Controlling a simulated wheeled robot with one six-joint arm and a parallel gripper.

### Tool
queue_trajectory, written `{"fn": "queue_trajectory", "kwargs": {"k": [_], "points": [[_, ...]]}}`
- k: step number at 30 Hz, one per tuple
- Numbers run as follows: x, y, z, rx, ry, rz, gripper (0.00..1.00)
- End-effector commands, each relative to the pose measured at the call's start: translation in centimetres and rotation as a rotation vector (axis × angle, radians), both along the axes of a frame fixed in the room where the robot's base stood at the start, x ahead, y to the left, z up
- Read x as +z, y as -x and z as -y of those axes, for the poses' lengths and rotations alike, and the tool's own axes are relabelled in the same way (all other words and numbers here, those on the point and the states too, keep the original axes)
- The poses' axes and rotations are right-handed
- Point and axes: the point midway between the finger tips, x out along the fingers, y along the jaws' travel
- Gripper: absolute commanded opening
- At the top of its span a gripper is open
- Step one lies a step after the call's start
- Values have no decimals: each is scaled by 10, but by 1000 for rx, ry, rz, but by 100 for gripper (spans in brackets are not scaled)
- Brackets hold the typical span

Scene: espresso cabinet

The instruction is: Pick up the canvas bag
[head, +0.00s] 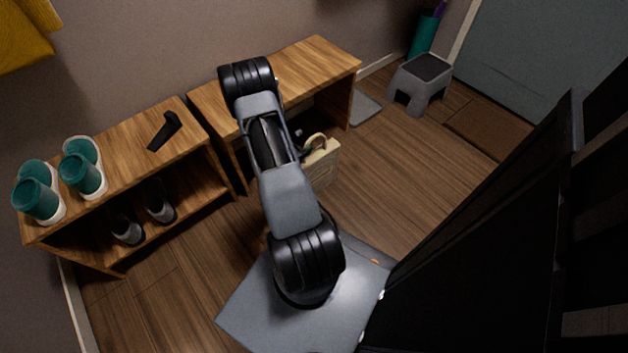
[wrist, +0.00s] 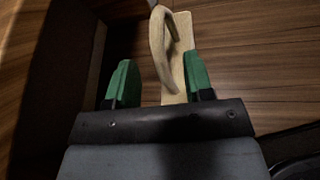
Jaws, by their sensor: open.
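The canvas bag (head: 321,168) is beige with a looped handle. In the head view it stands on the floor in front of the right wooden bench, partly hidden behind my arm. In the wrist view the bag (wrist: 180,32) shows from above, with its handle loop standing up between the green fingertips. My gripper (wrist: 160,82) is open, with one finger on each side of the bag's near part. I cannot tell whether either finger touches it. In the head view the gripper is mostly hidden by my arm.
The right wooden bench (head: 318,66) stands behind the bag. The left bench (head: 124,151) holds green-and-white shoes (head: 85,175) and a black object (head: 164,130). A grey step stool (head: 420,82) stands at the back right. The floor right of the bag is clear.

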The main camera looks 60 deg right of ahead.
Motion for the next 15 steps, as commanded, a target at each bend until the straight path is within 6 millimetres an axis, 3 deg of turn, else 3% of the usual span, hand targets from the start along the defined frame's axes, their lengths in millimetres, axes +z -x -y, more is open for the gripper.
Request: {"fn": "queue_trajectory", "kwargs": {"k": [9,15], "points": [[-18,4,34,-3,1,3,48],[-21,5,47,-1,1,1,48]]}}
